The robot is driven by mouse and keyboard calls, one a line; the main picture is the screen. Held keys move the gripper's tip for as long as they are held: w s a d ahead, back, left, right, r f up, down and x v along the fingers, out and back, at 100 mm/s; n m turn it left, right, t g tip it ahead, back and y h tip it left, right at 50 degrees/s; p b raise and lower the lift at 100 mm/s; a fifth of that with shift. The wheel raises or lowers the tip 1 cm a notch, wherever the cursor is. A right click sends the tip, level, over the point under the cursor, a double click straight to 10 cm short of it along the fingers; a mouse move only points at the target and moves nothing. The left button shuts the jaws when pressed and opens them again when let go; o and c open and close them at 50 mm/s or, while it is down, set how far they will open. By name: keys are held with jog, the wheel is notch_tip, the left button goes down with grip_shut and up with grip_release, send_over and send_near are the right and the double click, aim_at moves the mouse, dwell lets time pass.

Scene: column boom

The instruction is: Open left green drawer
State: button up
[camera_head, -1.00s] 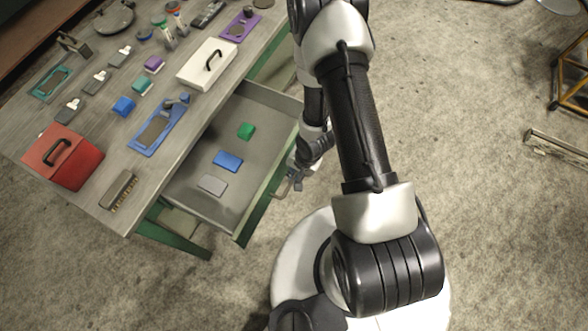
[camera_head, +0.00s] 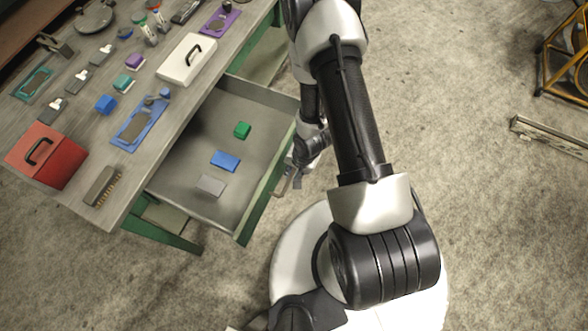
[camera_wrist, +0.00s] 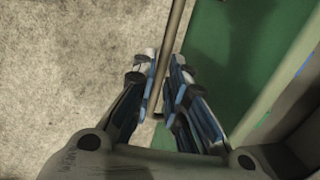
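The green-fronted drawer (camera_head: 262,204) stands well out from the workbench in the head view, its grey inside exposed. Its green front fills the right of the wrist view (camera_wrist: 225,60). My gripper (camera_head: 297,172) is at the outside of the front, by the metal handle (camera_head: 282,187). In the wrist view the handle bar (camera_wrist: 173,32) passes between the two fingers of my gripper (camera_wrist: 164,75), which are closed in around it. The exact finger contact is hard to see.
A red box (camera_head: 45,157), a white box (camera_head: 187,59) and several small items lie on the workbench (camera_head: 75,130). The floor at right is mostly clear, with a yellow frame (camera_head: 566,60) beyond.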

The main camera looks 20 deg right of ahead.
jog(key=o, duration=0.3)
jog(key=shift+r, duration=0.1)
jog(key=r, duration=0.4)
jog(key=s+d+r, duration=0.1)
jog(key=r, duration=0.6)
jog(key=shift+s+d+r, duration=0.3)
jog(key=shift+d+r, duration=0.05)
